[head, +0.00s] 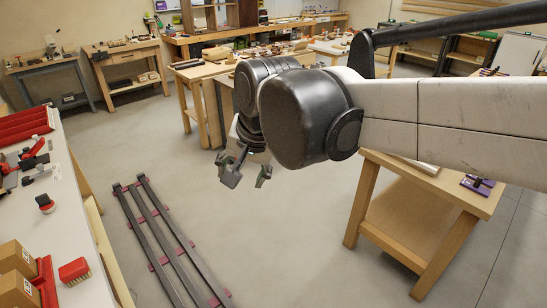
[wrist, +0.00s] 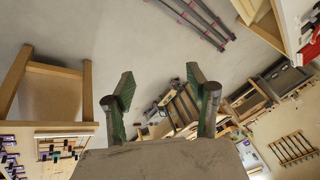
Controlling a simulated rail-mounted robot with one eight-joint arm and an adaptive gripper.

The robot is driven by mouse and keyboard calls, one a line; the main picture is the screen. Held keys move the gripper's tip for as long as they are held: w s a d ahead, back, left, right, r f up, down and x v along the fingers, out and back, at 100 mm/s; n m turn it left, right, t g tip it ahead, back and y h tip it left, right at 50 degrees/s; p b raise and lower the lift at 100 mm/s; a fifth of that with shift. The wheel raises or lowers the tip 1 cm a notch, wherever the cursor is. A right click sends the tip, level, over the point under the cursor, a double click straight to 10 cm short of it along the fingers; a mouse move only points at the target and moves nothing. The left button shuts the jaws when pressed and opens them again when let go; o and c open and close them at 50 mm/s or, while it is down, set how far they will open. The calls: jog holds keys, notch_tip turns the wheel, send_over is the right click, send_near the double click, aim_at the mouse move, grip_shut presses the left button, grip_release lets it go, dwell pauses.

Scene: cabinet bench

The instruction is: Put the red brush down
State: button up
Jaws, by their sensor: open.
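A red brush (head: 74,270) with pale bristles along its lower edge lies on the white bench top at the lower left of the head view. It stands apart from my gripper. My gripper (head: 246,174) hangs over open floor near the middle of the head view, far to the right of the brush. Its two green-grey fingers are spread with nothing between them. They also show spread and empty in the wrist view (wrist: 163,90). I cannot make out the brush in the wrist view.
The white bench (head: 58,225) also holds cardboard boxes (head: 17,260), a red bracket (head: 46,282) and red-handled tools (head: 35,150). Long dark rails (head: 165,240) lie on the floor between bench and arm. A wooden table (head: 410,200) stands at right. Workbenches line the back.

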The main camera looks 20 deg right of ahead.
jog(key=s+d+f+n+t+h, duration=0.1)
jog(key=s+d+f+n, duration=0.3)
jog(key=s+d, duration=0.7)
jog(key=shift+d+f+t+h, duration=0.4)
jog(key=shift+d+f+t, duration=0.35)
jog(key=shift+d, duration=0.4)
jog(key=shift+f+b, duration=0.5)
jog(key=shift+b, duration=0.05)
jog(key=shift+o, duration=0.5)
jog(key=shift+a+r, duration=0.1)
